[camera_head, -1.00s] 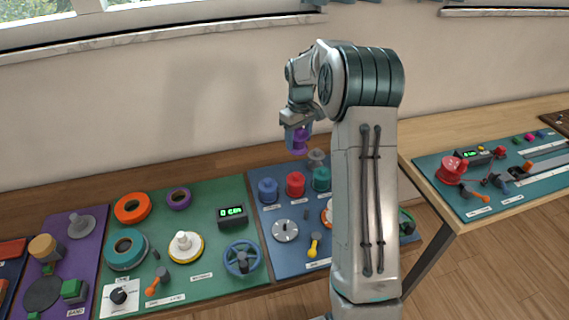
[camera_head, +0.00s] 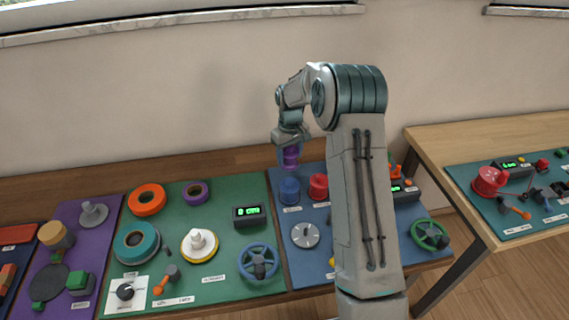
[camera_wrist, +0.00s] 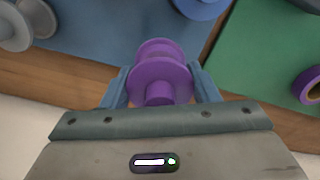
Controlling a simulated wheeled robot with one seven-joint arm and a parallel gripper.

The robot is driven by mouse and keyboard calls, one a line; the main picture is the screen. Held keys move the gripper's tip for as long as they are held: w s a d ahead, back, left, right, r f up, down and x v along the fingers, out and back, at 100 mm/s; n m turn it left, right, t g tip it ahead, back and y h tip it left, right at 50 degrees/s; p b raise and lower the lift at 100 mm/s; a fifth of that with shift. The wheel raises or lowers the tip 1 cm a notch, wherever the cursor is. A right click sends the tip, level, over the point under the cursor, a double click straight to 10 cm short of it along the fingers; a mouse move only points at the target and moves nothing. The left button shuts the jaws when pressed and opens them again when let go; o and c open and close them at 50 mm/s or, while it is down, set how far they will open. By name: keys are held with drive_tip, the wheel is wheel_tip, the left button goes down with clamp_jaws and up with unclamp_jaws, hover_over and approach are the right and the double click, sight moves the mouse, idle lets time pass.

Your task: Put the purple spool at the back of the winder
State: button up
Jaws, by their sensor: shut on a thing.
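The purple spool (camera_head: 290,158) is held upright between the fingers of my gripper (camera_head: 290,147), just behind the blue spool (camera_head: 289,190) at the back edge of the blue board. In the wrist view the purple spool (camera_wrist: 161,72) sits between the two blue fingers of my gripper (camera_wrist: 161,86), over the board's edge and the brown wood. Its underside contact is unclear. I cannot tell which device is the winder. A grey flanged piece (camera_wrist: 35,20) shows at the wrist view's upper left.
A red spool (camera_head: 318,186) stands right of the blue one. The green board (camera_head: 225,204) at left holds an orange ring (camera_head: 147,200), a purple ring (camera_head: 195,192) and a blue handwheel (camera_head: 258,262). My arm hides part of the blue board. Bare wall stands behind.

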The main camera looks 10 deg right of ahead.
drive_tip(key=shift+w+a+f, duration=0.2)
drive_tip(key=shift+a+f, duration=0.2)
drive_tip(key=shift+a, duration=0.2)
drive_tip(key=shift+w+a+f, duration=0.15)
drive_tip(key=shift+a+f, duration=0.2)
drive_tip(key=shift+a, duration=0.2)
drive_tip(key=shift+f+p, duration=0.7)
drive_tip(key=shift+f, duration=1.3)
drive_tip(key=shift+f, duration=0.2)
drive_tip(key=o, duration=1)
drive_tip(key=shift+r, duration=0.1)
drive_tip(key=shift+r, duration=0.1)
